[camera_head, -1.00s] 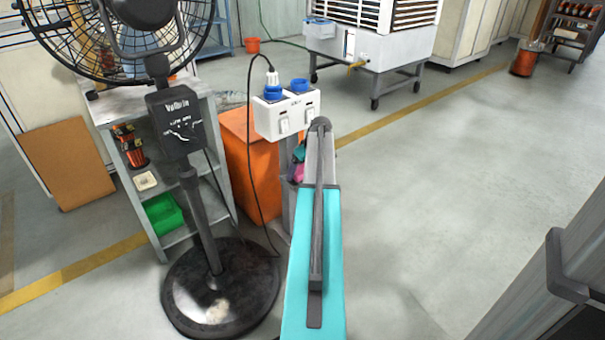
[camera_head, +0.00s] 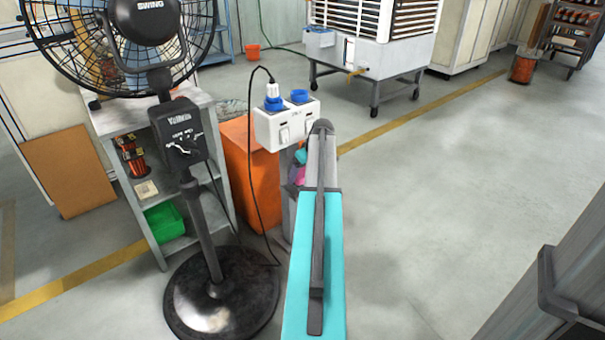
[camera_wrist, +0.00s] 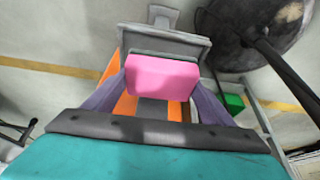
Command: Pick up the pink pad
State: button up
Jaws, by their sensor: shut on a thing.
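The pink pad (camera_wrist: 162,78) is a thick block with a flat face, in the middle of the wrist view. My gripper (camera_wrist: 161,86) is shut on it, with one purplish finger at each side of the pad. In the head view a small bit of pink (camera_head: 298,175) shows beside my turquoise arm, below the white switch box. My arm hides most of the gripper there.
A white socket box (camera_head: 287,125) with blue plugs stands on a post near my arm. An orange box (camera_head: 250,175) is behind it. A pedestal fan (camera_head: 215,300) and a shelf with a green bin (camera_head: 165,222) stand left.

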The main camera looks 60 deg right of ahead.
jog(key=s+a+p, duration=0.1)
jog(key=s+a, duration=0.3)
jog(key=s, duration=0.2)
jog(key=s+a+r+p, duration=0.1)
jog(key=s+a+p, duration=0.1)
jog(key=s+a, duration=0.2)
jog(key=s, duration=0.2)
jog(key=shift+s+r, duration=0.15)
jog(key=shift+s, duration=0.25)
